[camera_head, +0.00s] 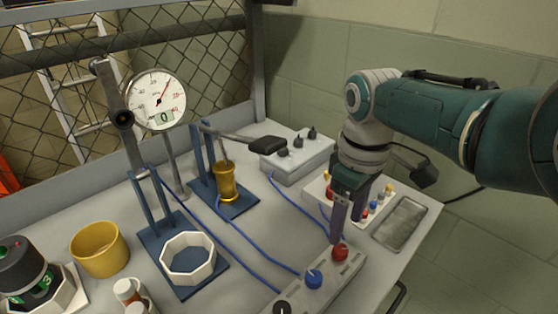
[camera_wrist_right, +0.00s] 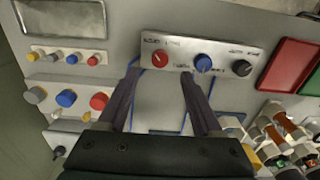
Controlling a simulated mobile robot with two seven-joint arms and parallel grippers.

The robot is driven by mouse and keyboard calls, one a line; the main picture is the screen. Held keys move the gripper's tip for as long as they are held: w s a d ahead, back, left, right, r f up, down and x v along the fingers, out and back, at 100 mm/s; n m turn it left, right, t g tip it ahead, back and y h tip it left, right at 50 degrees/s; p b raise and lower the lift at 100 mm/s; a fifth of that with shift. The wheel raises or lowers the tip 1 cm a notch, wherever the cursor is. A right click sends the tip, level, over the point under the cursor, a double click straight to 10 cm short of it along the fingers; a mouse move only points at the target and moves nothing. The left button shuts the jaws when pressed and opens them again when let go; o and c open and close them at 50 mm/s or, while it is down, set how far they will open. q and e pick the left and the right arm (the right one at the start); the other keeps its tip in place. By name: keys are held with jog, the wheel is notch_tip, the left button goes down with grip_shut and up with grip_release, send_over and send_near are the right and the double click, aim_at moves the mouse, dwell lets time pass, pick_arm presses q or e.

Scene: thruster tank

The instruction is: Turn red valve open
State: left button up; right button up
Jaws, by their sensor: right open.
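The red valve knob (camera_head: 340,252) sits at the far end of a grey valve panel (camera_head: 330,283), beside a blue knob (camera_head: 313,278) and a black knob (camera_head: 282,308). My right gripper (camera_head: 346,229) points down close above and beside the red knob, with its fingers apart and nothing between them. In the right wrist view, the red knob (camera_wrist_right: 159,59) lies between and just beyond the two fingertips (camera_wrist_right: 160,72). I see no clear contact with it. My left gripper is not in view.
A grey box with black knobs (camera_head: 298,155) stands behind. A gauge (camera_head: 157,99), brass cup (camera_head: 228,181), white ring (camera_head: 188,258) and yellow cup (camera_head: 99,248) stand left. Blue tubes cross the table.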

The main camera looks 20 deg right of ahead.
aim_at(341, 249)
jog(key=shift+r+p, duration=0.5)
jog(key=shift+r, duration=1.25)
